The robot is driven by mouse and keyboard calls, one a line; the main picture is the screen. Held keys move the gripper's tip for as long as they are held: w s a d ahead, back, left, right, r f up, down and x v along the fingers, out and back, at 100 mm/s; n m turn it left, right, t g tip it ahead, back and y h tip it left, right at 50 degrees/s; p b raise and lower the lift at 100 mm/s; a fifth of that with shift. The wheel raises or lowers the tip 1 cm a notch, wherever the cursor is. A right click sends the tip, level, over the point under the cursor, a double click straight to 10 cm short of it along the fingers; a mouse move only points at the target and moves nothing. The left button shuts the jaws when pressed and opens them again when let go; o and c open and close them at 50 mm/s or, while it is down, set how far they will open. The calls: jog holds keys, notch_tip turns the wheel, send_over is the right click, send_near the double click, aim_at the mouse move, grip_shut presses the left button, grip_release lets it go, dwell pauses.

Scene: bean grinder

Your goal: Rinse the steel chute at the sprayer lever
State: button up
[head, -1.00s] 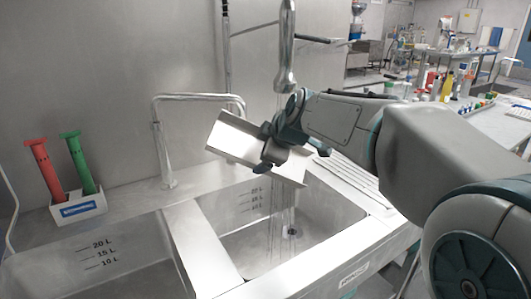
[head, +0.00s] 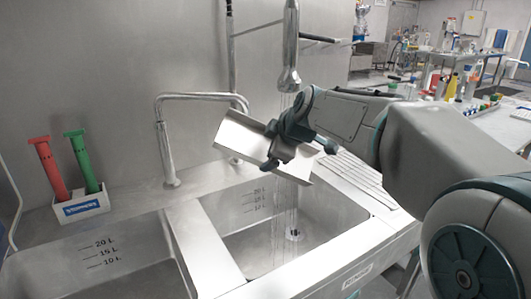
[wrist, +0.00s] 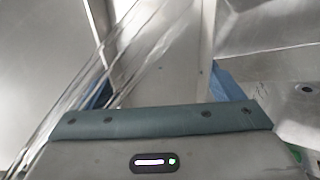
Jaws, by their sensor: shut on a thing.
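The steel chute (head: 240,142) is a bright, angled metal channel. It is tilted above the right sink basin (head: 250,248). My gripper (head: 279,150) is shut on the chute near its right part. The sprayer head (head: 290,79) hangs above and to the right of the chute, and thin streams of water fall from it into the basin past my gripper. In the wrist view, the chute (wrist: 170,65) lies straight ahead between blue finger pads, with water streaks crossing at the left. A separate sprayer lever cannot be made out.
A bent faucet (head: 165,140) stands behind the basins. The left basin (head: 95,270) is empty. A ribbed drainboard (head: 355,180) lies right of the sink.

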jog(key=shift+w+d, duration=0.15)
jog(key=shift+s+a, duration=0.4)
jog(key=shift+a, duration=0.1)
jog(key=shift+s+d+b, duration=0.7)
jog(key=shift+s+b, duration=0.15)
jog(key=shift+b, duration=0.4)
jog(key=s+d+b, duration=0.1)
jog(key=s, duration=0.1)
jog(key=s+d+b, duration=0.2)
jog(key=shift+s+d, duration=0.2)
jog(key=shift+s, duration=0.15)
jog(key=shift+r, duration=0.1)
dwell(0.6)
